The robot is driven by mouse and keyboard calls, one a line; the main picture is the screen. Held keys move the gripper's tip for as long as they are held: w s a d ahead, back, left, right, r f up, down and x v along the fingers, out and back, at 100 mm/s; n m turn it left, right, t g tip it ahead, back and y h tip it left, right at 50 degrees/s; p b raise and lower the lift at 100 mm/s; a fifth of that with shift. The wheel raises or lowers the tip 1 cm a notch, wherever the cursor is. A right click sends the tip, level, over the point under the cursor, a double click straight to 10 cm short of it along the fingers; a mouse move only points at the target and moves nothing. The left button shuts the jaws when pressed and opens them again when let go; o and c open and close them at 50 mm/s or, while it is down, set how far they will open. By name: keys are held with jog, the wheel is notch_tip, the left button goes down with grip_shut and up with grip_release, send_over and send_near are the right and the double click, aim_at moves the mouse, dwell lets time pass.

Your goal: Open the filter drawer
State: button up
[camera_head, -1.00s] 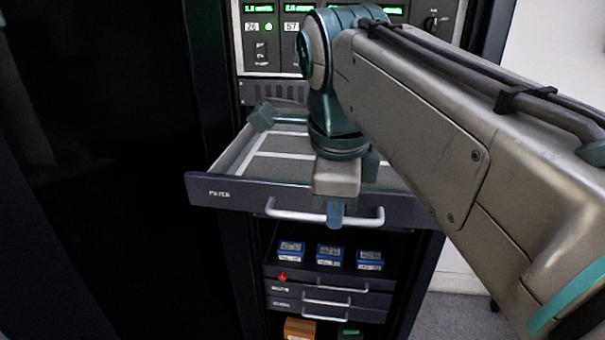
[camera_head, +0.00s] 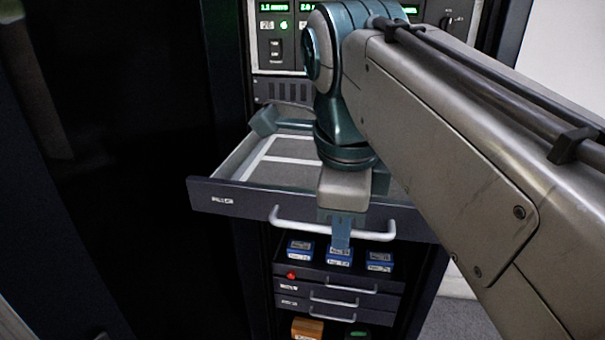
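The filter drawer (camera_head: 240,200) is a dark-fronted drawer, pulled well out of the rack. Its inside shows a light grey floor with white divider strips, and a grey-teal block stands at its back left corner. A silver bar handle (camera_head: 290,226) runs along its front. My gripper (camera_head: 341,235) points down at the handle, right of its middle. One blue-grey finger shows in front of the bar. The other finger is hidden, so I cannot tell whether the gripper is shut on the handle.
An instrument panel (camera_head: 276,40) with green displays is above the drawer. Below are several blue-and-white boxes (camera_head: 340,256), a red knob (camera_head: 291,276), small shut drawers (camera_head: 330,292) and an orange box (camera_head: 307,328). Dark rack panels fill the left.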

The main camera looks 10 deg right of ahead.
notch_tip(320, 180, up, 14)
jog(key=s+a+p, duration=0.1)
jog(key=s+p, duration=0.1)
jog(key=p, duration=0.8)
jog(key=shift+s+f+p, duration=0.2)
jog(key=shift+s+p, duration=0.1)
jog(key=shift+p, duration=0.1)
